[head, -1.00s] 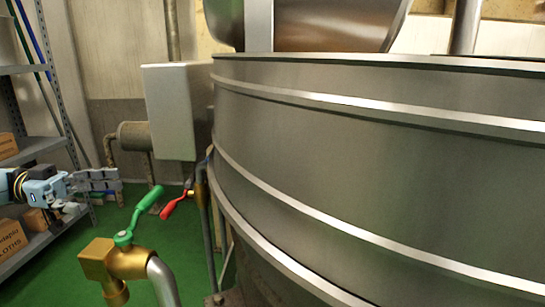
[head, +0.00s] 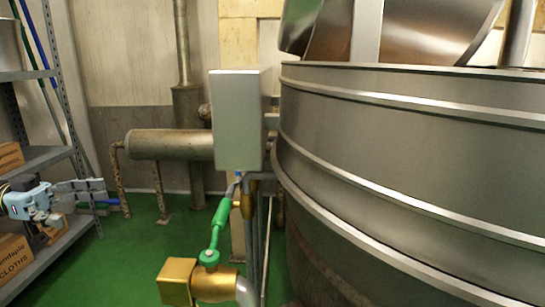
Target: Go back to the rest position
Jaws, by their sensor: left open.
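My left gripper (head: 88,192) comes in from the left edge in the head view, in front of the grey shelf. Its fingers point to the right, open, with nothing seen between them. It is well to the left of the valve with the green handle (head: 218,225) and touches neither valve nor kettle. The large steel kettle (head: 400,150) fills the right side of the view. My right gripper does not show.
A grey metal shelf (head: 50,265) with cardboard boxes (head: 14,262) stands at the left. A brass valve body (head: 190,280) is low in the middle. A grey box (head: 237,120) and a horizontal tank (head: 165,144) are behind. Green floor (head: 130,260) is free between shelf and valve.

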